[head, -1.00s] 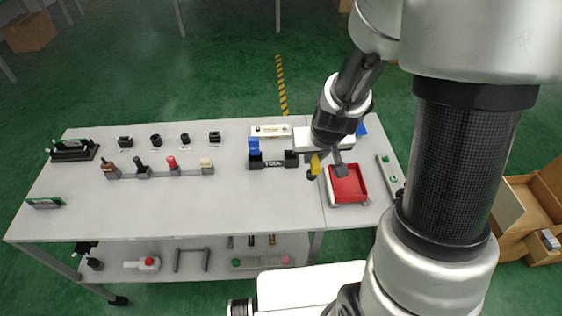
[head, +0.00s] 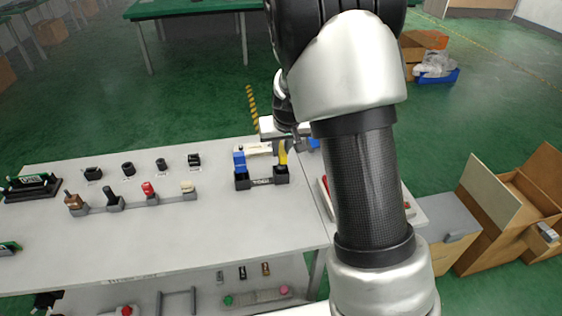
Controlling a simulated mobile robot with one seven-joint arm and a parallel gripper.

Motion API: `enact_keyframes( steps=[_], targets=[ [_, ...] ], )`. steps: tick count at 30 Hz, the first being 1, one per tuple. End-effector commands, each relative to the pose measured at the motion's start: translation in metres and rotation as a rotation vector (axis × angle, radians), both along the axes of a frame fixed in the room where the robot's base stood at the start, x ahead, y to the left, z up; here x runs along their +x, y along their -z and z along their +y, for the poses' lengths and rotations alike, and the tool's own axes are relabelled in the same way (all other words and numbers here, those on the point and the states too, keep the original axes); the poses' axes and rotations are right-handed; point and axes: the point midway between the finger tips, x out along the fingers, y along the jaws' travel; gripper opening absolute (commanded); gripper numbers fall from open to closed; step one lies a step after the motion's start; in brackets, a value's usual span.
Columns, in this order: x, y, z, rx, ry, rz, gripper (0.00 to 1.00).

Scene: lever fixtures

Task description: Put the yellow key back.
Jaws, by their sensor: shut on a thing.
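The yellow key (head: 283,153) stands upright at the right-hand post of the black holder (head: 261,182). Its lower end meets the top of that post; I cannot tell how deep it sits. My gripper (head: 284,142) is above the holder, shut on the upper part of the yellow key. The arm partly hides the gripper. A blue key (head: 239,160) stands in the left-hand post of the same holder.
A row of handles, with a red knob (head: 148,189) among them, stands left of the holder. Several black sockets (head: 128,169) sit behind that row. My arm hides most of the red tray (head: 324,185) on the right. The table front (head: 220,235) is clear.

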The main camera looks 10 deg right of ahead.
Motion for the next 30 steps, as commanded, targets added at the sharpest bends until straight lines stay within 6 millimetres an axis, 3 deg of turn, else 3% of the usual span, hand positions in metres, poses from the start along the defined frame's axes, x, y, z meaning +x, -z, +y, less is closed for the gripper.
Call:
enact_keyframes(
  steps=[8, 19, 20, 23, 30],
  targets=[
    [0.000, 0.035, 0.000, 0.000, 0.001, 0.001, 0.00],
    [0.000, 0.041, 0.000, 0.000, -0.001, -0.001, 0.00],
    [0.000, 0.039, 0.000, 0.000, -0.001, 0.000, 0.20],
    [0.000, 0.039, 0.000, 0.000, 0.000, 0.000, 0.35],
    [0.000, 0.039, 0.000, 0.000, 0.000, 0.000, 0.35]
  ],
)
